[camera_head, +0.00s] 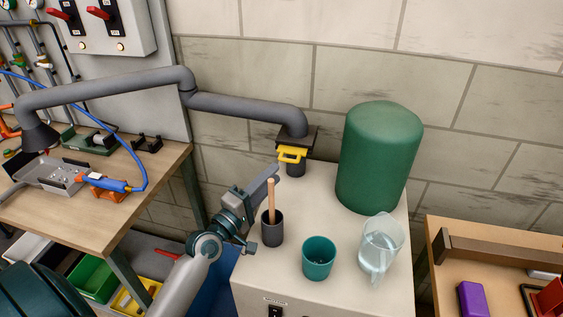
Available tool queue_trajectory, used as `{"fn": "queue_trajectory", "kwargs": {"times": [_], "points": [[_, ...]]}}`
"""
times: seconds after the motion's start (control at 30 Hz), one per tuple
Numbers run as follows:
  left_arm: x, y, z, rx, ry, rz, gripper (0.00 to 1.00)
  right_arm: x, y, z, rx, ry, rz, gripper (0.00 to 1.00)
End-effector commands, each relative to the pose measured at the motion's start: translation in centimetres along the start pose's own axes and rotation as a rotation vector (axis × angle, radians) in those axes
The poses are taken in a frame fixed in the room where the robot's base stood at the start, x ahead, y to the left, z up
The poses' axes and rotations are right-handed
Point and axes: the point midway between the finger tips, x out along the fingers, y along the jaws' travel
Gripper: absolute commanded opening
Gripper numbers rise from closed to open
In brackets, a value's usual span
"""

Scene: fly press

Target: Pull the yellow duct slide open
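The yellow duct slide (291,155) shows as a yellow handle at the front of a dark flat plate. It sits on the grey duct (245,108), where the duct comes down to the back left of the pale cabinet. My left gripper (273,172) is just below and left of the slide and points up toward it. A small gap seems to lie between its tip and the handle. Its fingers are seen edge-on and overlap, so their opening is hidden. My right gripper is not in view.
On the cabinet (335,297), a dark cup with a wooden handle (272,228) stands close beside my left gripper. A teal cup (318,257), a clear jug (380,248) and a green tank (380,158) stand to the right. Wooden benches stand at left (85,225) and right.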

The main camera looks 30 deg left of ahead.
Motion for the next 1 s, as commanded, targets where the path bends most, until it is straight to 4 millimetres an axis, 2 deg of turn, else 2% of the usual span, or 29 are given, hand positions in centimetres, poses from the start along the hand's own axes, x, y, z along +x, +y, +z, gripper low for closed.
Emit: {"fn": "queue_trajectory", "kwargs": {"times": [0.1, 0.3, 0.5, 0.77, 0.87, 0.9, 1.0], "points": [[2.1, 0.3, -0.1, -0.001, 0.001, 0.001, 0.28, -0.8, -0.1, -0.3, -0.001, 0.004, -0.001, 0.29], [4.3, 0.1, 0.0, -0.001, 0.0, 0.0, 0.28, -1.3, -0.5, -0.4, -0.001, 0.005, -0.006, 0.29], [5.1, 0.0, 0.0, 0.0, 0.0, -0.001, 0.28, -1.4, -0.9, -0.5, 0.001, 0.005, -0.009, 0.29], [5.1, -0.1, 0.0, 0.0, 0.0, -0.001, 0.28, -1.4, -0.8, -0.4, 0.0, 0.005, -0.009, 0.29], [5.1, -0.1, 0.0, 0.0, 0.0, -0.001, 0.04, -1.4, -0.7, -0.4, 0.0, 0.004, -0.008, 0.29], [5.1, -0.1, 0.0, 0.0, 0.0, -0.001, 0.0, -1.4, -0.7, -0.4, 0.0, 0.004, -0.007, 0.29], [5.1, -0.1, 0.0, 0.0, 0.0, -0.001, 0.0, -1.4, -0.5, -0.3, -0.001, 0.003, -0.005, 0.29]]}}
